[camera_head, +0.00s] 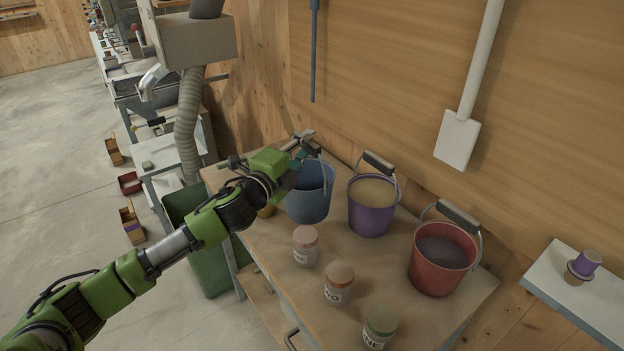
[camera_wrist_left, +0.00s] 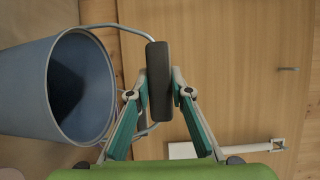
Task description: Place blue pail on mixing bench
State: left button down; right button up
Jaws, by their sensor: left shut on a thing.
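The blue pail (camera_head: 308,204) is upright at the far left part of the wooden bench (camera_head: 255,240). Whether its base touches the bench top I cannot tell. My left gripper (camera_head: 303,150) is over the pail and shut on its handle. In the left wrist view, the left gripper (camera_wrist_left: 160,85) has its fingers on either side of the dark handle grip, and the blue pail (camera_wrist_left: 25,88) hangs off to the left with its dark inside showing. My right gripper is not in view.
A purple pail (camera_head: 368,218) and a red pail (camera_head: 435,278) stand along the wall. A green bin (camera_head: 208,270) stands left. A yellow item is partly hidden behind my arm.

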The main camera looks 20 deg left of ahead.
aim_at(306, 174)
pick_arm(q)
jog(key=shift+s+a+f, duration=0.1)
jog(key=shift+f, duration=0.75)
notch_tip(306, 174, down, 4)
jog(key=shift+r, duration=0.15)
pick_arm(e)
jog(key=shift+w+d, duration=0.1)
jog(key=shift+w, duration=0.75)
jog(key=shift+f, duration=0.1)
pick_arm(q)
jog(key=shift+b, duration=0.3)
jog(key=c, duration=1.8)
grip_release()
jog(key=shift+c, duration=0.2)
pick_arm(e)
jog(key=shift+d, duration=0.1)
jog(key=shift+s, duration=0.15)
